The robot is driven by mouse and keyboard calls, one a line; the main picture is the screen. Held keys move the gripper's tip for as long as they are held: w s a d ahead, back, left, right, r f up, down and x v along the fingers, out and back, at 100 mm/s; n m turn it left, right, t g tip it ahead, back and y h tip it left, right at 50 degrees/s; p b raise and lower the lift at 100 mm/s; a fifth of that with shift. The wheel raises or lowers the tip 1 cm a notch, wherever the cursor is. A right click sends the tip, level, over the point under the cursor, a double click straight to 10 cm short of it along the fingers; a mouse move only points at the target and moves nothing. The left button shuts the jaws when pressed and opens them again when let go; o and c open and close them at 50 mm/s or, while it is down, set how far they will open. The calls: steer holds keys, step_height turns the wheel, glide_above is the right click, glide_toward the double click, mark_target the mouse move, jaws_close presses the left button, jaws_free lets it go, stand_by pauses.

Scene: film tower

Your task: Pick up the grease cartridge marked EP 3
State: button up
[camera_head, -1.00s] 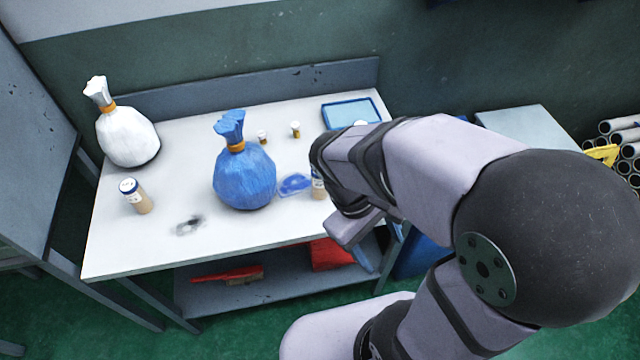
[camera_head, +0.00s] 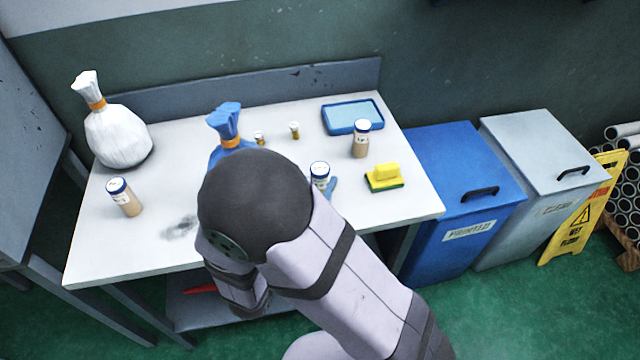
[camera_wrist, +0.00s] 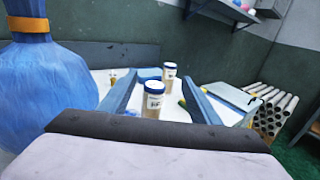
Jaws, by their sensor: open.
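Three cartridges with tan bodies and white-and-blue caps stand upright on the bench: one at left (camera_head: 125,199), one in the middle (camera_head: 320,178), one at back right (camera_head: 361,141). Their label markings are too small to read, so I cannot tell which is EP 3. In the wrist view, my gripper (camera_wrist: 158,84) is open and empty. A near cartridge (camera_wrist: 154,101) shows between its fingers, apart from both, with another cartridge (camera_wrist: 169,74) behind it.
A blue tied bag (camera_head: 228,130) stands close left of my gripper, partly hidden by my arm. A white bag (camera_head: 119,138), small bottles (camera_head: 294,130), a blue tray (camera_head: 352,116) and a yellow-green sponge (camera_head: 384,178) are on the bench (camera_head: 105,250). Bins (camera_head: 462,200) stand at right.

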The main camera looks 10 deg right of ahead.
step_height(320, 180, down, 8)
steer(key=shift+x, duration=0.95)
steer(key=shift+a+p+x, duration=0.25)
steer(key=shift+p+x, duration=0.9)
steer(key=shift+x, duration=1.6)
steer(key=shift+w+f, duration=0.2)
steer(key=c, duration=1.2)
